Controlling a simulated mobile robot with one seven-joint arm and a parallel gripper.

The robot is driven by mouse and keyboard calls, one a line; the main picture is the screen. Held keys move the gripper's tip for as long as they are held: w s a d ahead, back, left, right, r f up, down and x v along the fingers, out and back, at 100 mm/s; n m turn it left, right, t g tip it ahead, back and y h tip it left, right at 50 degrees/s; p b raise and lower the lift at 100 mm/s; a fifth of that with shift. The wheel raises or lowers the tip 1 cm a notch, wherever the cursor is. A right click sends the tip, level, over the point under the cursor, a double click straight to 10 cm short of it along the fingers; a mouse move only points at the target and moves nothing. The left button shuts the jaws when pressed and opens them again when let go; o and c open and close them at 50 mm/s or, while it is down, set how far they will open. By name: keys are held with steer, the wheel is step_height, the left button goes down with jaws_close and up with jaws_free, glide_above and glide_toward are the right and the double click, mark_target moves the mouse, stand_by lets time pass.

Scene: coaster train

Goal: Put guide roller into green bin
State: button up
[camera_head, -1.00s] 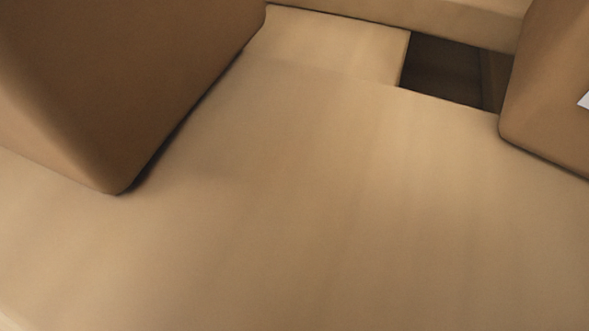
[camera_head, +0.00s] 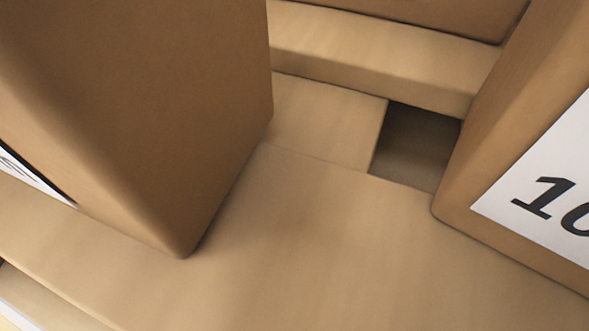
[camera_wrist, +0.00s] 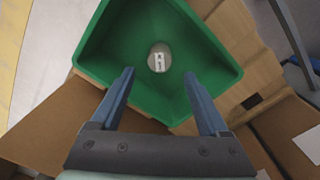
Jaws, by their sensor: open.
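The green bin (camera_wrist: 118,50) fills the top middle of the wrist view. A small pale grey object (camera_wrist: 158,57), rounded with a white part, lies on its floor and looks like the guide roller. My gripper (camera_wrist: 159,75) is over the bin, its two blue-grey fingers spread apart with nothing between them. The pale object lies just beyond the fingertips in the picture, apart from them. The head view shows no bin, roller or gripper.
In the head view, a tall cardboard box (camera_head: 150,110) stands left and another with a white "10" label (camera_head: 545,200) stands right. A bare wooden surface (camera_head: 300,240) lies between them, with a dark gap (camera_head: 415,150) behind. Brown boards surround the bin.

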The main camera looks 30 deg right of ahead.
step_height(320, 180, up, 5)
steer(key=shift+f+p, duration=0.1)
steer(key=shift+p, duration=0.75)
steer(key=shift+s, duration=0.1)
